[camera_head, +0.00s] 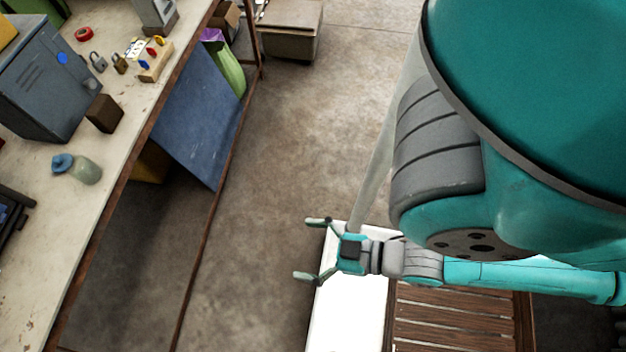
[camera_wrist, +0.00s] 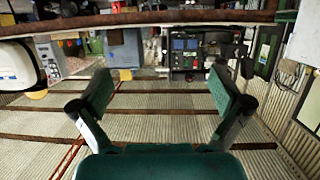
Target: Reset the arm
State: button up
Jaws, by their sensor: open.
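My gripper (camera_head: 311,249) is open and empty in the head view, pointing left over the floor between the workbench and a slatted wooden surface. Its two fingers are spread wide apart. In the wrist view the gripper (camera_wrist: 160,100) also shows open, with nothing between the fingers. My teal arm reaches in from the right of the head view and is clear of the workbench (camera_head: 130,135).
The bench holds a grey metal box (camera_head: 50,85), a brown block (camera_head: 104,113), a bottle with a blue cap (camera_head: 85,171) and padlocks (camera_head: 98,62). A cardboard box (camera_head: 291,30) stands on the floor at the back. Open floor (camera_head: 290,140) lies beside the bench.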

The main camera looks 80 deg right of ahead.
jog(key=shift+s+a+r, duration=0.1)
jog(key=shift+s+r, duration=0.65)
jog(key=shift+r, duration=0.25)
